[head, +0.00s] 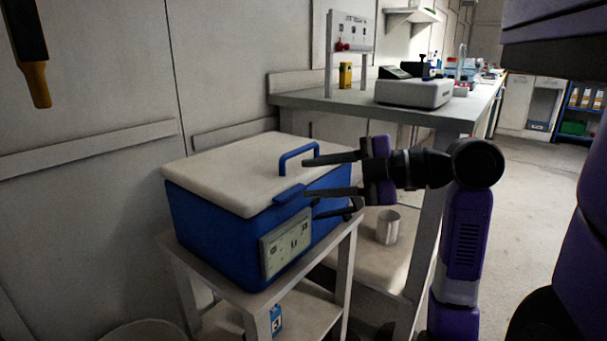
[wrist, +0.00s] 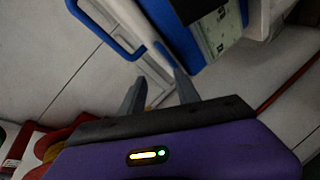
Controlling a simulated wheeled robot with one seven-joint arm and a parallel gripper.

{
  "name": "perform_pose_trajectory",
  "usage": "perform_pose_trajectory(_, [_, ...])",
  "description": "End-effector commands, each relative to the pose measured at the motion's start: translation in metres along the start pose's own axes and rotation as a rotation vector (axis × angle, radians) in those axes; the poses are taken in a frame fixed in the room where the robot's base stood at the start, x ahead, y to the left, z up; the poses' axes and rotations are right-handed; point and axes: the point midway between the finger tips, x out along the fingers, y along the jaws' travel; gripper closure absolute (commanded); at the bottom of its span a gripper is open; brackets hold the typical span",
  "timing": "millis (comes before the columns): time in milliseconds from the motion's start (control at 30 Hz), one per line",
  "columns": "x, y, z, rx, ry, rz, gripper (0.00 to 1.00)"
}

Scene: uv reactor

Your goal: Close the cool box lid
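The cool box (head: 210,225) is blue and stands on a small white table. Its pale lid (head: 235,165) lies over the top, and I see no clear gap along the visible front edge; the right edge is partly hidden by my gripper. A blue handle (head: 298,157) stands up from the lid, and a blue latch (head: 288,194) is at its front edge. My gripper (head: 306,177) is open and empty at the box's right side, fingers pointing left, close to handle and latch; contact is unclear. The wrist view shows the handle (wrist: 107,35) beyond the spread fingers (wrist: 158,80).
A label panel (head: 286,243) is on the box front. The small table (head: 258,302) is close to the wall. Right of it, a metal cup (head: 388,226) stands on a lower shelf under the workbench (head: 300,99). Open floor (head: 535,185) lies at the right.

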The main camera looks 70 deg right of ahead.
Motion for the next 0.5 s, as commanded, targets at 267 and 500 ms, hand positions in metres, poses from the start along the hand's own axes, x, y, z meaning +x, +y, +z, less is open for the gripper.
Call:
perform_pose_trajectory(267, [-0.041, 0.002, -0.002, -0.001, -0.001, 0.005, 0.61])
perform_pose_trajectory(500, [-0.048, 0.0, -0.002, -0.004, 0.0, 0.005, 0.61])
